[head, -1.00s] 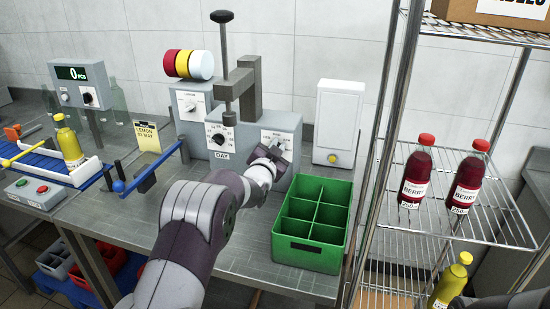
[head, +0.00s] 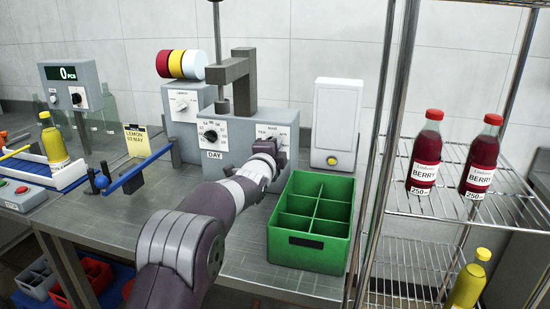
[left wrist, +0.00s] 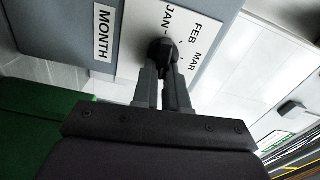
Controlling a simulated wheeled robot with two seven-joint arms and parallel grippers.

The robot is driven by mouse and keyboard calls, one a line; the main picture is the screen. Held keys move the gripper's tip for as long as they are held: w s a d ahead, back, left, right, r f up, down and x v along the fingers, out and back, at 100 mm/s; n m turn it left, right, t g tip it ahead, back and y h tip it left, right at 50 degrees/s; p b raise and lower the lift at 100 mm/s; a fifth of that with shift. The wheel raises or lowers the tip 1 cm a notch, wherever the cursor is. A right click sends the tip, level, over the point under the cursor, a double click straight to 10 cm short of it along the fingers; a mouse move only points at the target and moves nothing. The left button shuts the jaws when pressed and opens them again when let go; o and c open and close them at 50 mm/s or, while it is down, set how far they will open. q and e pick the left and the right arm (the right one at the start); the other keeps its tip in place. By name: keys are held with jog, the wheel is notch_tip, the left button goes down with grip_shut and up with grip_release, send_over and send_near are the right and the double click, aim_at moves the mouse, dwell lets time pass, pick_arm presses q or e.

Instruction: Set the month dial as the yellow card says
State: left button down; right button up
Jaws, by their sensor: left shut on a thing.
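The yellow card (head: 135,138) stands at the left of the grey machine and reads LEMON with a day in MAY; the day number is too small to read surely. The month dial (head: 283,137) is on the machine's front right. Its plate (left wrist: 150,20) shows JAN, FEB and MAR in the left wrist view, above the MONTH label (left wrist: 103,32). My left gripper (head: 266,150) is at this dial, its fingers (left wrist: 164,75) shut on the dark knob (left wrist: 162,48). The arm hides part of the dial in the head view. My right gripper is not in view.
The DAY dial (head: 211,135) is left of the month dial, below a press column (head: 244,80). A green divided crate (head: 310,250) stands in front at the right. A white box (head: 338,115) stands behind it. A wire rack (head: 420,208) with bottles is further right.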

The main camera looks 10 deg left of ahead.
pick_arm(q)
jog(key=shift+f+m+b, duration=0.2)
jog(key=shift+m+b, duration=0.6)
jog(key=shift+b, duration=0.05)
jog(key=shift+f+m+b, duration=0.2)
jog(key=shift+m+b, duration=0.6)
jog(key=c, duration=1.2)
grip_release()
jog(key=shift+o, duration=0.2)
jog(key=shift+s+r, duration=0.1)
jog(key=s+b, duration=0.1)
jog(key=s, duration=1.1)
jog(key=shift+s+a, duration=0.2)
jog(key=shift+s, duration=0.1)
